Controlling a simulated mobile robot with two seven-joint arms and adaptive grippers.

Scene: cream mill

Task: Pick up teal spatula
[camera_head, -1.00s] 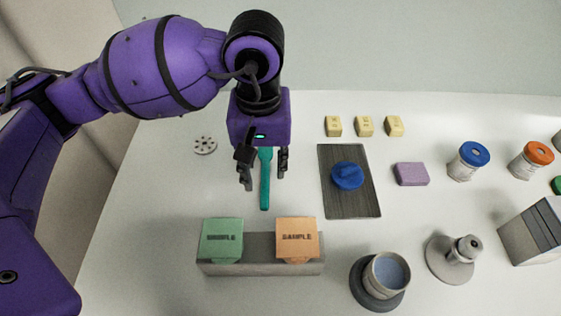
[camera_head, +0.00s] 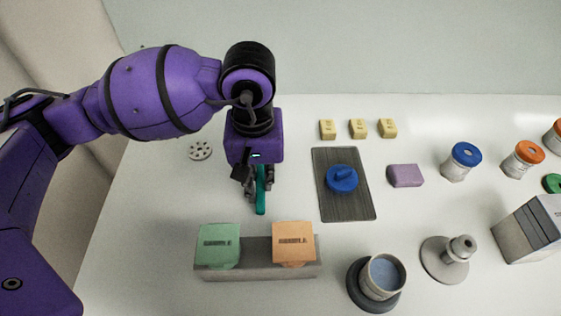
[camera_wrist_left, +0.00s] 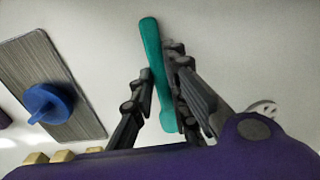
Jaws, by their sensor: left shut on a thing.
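My left gripper (camera_head: 256,188) points down and is shut on the spatula. In the left wrist view, the spatula (camera_wrist_left: 151,50) runs between the two dark fingers of the gripper (camera_wrist_left: 160,85), with one end sticking out past them. I cannot tell whether the spatula touches the table. My right gripper is not in view.
A grey rack (camera_head: 258,272) with green (camera_head: 218,244) and orange (camera_head: 294,243) sample blocks stands near the spatula's end. Right of the gripper lies a dark board (camera_head: 345,205) with a blue knobbed piece (camera_head: 342,179). A pale perforated disc (camera_head: 200,150) lies left. A cup (camera_head: 382,276) stands front right.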

